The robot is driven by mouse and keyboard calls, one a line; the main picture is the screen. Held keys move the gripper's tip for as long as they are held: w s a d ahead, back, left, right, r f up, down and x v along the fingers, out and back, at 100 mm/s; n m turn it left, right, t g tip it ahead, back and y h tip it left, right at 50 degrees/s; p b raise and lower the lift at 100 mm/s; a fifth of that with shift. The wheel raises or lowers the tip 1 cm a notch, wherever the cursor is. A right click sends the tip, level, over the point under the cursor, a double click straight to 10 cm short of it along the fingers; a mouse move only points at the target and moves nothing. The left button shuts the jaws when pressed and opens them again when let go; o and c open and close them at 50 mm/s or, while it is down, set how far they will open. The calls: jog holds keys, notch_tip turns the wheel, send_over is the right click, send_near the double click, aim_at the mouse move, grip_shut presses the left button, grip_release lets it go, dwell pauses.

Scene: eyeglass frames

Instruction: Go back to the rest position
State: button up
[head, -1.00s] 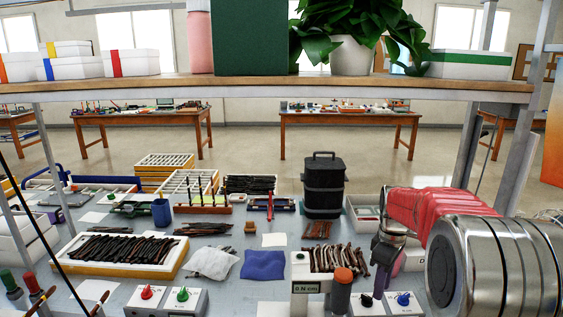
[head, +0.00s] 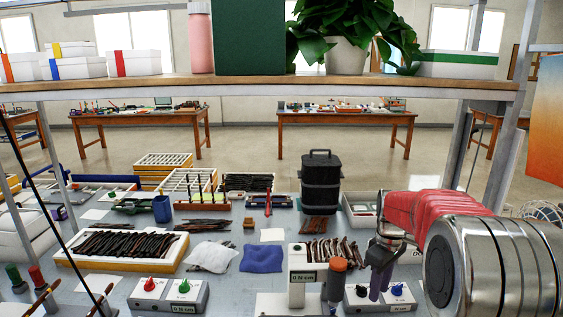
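My gripper (head: 381,285) hangs at the lower right of the head view, below the red-sleeved part of my arm. Its dark purple fingers point down over the workbench. They are small and partly overlapped in this view, so I cannot tell their opening. No held object is visible. The fingers are in front of a grey box with a blue knob (head: 398,290) and right of the orange-topped cylinder (head: 337,280). Several dark eyeglass frame parts lie in a white tray (head: 165,268) at left, and more lie in the middle (head: 322,250).
A wooden shelf (head: 250,88) with boxes and a plant spans the top. A black bin (head: 321,183) stands at the back. A white "0 N cm" gauge (head: 298,262) rises left of my gripper. White cloth (head: 212,256) and blue cloth (head: 262,258) lie mid-bench.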

jog(key=s+a+r+m+t, duration=0.2)
jog(key=s+a+r, duration=0.1)
jog(key=s, duration=0.6)
jog(key=s+a+r+m+t, duration=0.1)
jog(key=s+a+r+m, duration=0.2)
jog(key=s, duration=0.7)
jog(key=s+a+r+m+t, duration=0.2)
jog(key=s+a+r+m, duration=0.1)
jog(key=s, duration=0.7)
jog(key=shift+a+r+t, duration=0.3)
jog(key=shift+a+r, duration=0.55)
jog(key=shift+r, duration=0.05)
